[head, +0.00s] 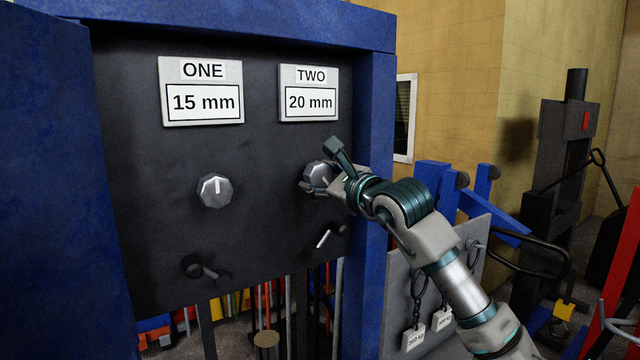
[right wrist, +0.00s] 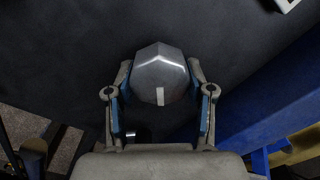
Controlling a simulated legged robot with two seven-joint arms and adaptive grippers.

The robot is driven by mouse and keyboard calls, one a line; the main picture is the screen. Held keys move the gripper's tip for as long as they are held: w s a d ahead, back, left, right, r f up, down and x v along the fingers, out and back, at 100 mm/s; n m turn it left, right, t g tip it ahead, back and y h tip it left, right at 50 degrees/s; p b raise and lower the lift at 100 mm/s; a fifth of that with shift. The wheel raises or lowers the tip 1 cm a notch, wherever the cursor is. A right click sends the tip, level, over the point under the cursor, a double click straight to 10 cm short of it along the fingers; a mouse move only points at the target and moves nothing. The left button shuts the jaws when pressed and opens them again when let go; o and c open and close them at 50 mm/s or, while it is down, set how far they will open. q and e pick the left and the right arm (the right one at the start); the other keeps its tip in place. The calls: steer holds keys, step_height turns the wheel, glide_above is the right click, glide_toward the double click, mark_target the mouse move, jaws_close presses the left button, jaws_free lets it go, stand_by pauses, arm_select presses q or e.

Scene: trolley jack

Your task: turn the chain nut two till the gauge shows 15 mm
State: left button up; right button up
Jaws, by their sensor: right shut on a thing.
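The chain nut two (head: 317,174) is a grey faceted knob on the dark panel, below the gauge labelled TWO (head: 308,102), which reads 20 mm. My right gripper (head: 322,188) is shut on this nut. In the right wrist view the nut (right wrist: 159,72) sits between the two fingers of the gripper (right wrist: 160,88), and a pale mark on it points toward the palm. The gripper hides part of the nut in the head view. My left gripper is not in view.
Nut one (head: 215,190) sits to the left under gauge ONE (head: 202,102), which reads 15 mm. Small levers (head: 201,268) stick out below the nuts. A blue frame (head: 374,130) borders the panel on the right. Tagged chains (head: 415,300) hang at lower right.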

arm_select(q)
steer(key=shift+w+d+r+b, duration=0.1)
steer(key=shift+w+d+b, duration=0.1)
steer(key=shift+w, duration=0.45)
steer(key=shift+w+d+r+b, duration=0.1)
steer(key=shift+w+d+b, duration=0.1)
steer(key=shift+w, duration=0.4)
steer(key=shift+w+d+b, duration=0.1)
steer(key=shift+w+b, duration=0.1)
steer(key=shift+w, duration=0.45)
arm_select(e)
steer(key=shift+w+a+f+m, duration=0.1)
steer(key=shift+f+m, duration=0.15)
steer(key=shift+m, duration=0.8)
steer(key=shift+f+m, duration=0.25)
steer(key=shift+m, duration=0.8)
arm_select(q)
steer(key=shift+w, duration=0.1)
arm_select(e)
steer(key=o, duration=1.1)
steer(key=shift+o, duration=0.4)
steer(key=shift+w, duration=0.15)
steer(key=shift+s+r, duration=0.3)
steer(key=shift+s, duration=0.05)
steer(key=v, duration=1.1)
steer(key=shift+d+f, duration=0.25)
steer(key=shift+d, duration=0.1)
steer(key=shift+a, duration=0.15)
